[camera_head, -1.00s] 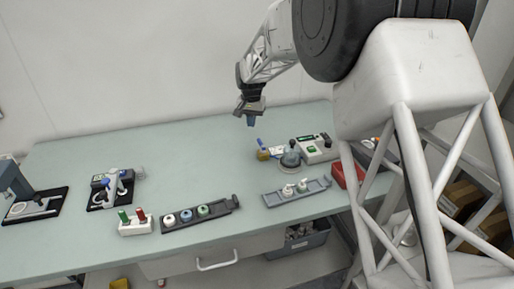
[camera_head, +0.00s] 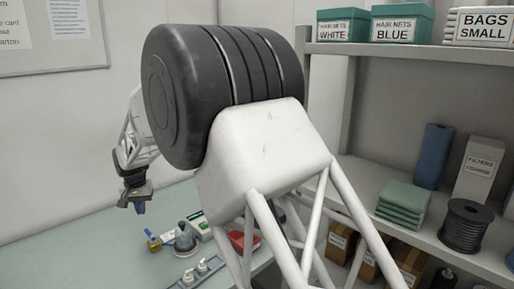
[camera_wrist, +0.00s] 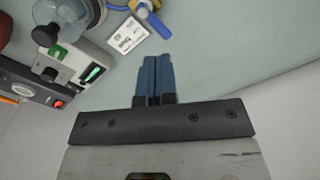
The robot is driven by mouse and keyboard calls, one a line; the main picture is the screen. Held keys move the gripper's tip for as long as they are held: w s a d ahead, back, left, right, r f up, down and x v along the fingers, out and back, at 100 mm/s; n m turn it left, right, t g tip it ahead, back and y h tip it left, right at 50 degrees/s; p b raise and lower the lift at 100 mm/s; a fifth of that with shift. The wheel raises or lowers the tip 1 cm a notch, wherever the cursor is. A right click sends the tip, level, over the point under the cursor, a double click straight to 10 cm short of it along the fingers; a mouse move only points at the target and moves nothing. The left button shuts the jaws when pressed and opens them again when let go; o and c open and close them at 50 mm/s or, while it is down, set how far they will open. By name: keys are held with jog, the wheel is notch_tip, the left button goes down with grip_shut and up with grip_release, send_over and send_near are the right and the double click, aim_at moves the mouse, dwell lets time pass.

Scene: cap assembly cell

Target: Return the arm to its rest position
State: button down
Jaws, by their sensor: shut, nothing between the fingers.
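My gripper (camera_head: 139,207) hangs from my raised arm at the left of the head view, above the back of the table and apart from everything on it. In the wrist view its two blue fingers (camera_wrist: 154,80) are together, with nothing between them. My large black joint and white lattice link fill the middle of the head view and hide part of the table.
The pale green table (camera_head: 80,245) holds a flask-like device (camera_head: 185,240), a blue-and-yellow item (camera_head: 153,241), a white box with a green display (camera_wrist: 85,75) and a grey tray (camera_head: 200,272). Shelves (camera_head: 440,230) with boxes, green cloths and a black spool stand at right.

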jog(key=s+d+r, duration=0.4)
jog(key=d+r, duration=0.1)
jog(key=d, duration=0.7)
jog(key=s+d+r+m+t, duration=0.1)
jog(key=s+d+r, duration=0.3)
jog(key=d, duration=0.8)
jog(key=s+d+r, duration=0.3)
jog(key=d+r, duration=0.3)
jog(key=d, duration=0.7)
jog(key=s+d+m+t, duration=0.1)
jog(key=s+d, duration=1.3)
jog(key=d, duration=0.1)
jog(key=s+d+f, duration=0.2)
jog(key=s+d, duration=0.2)
jog(key=s, duration=0.3)
jog(key=s+d+f+m, duration=0.1)
jog(key=s+d, duration=0.3)
jog(key=s, duration=0.4)
jog(key=shift+f+t, duration=0.3)
jog(key=shift+f, duration=0.4)
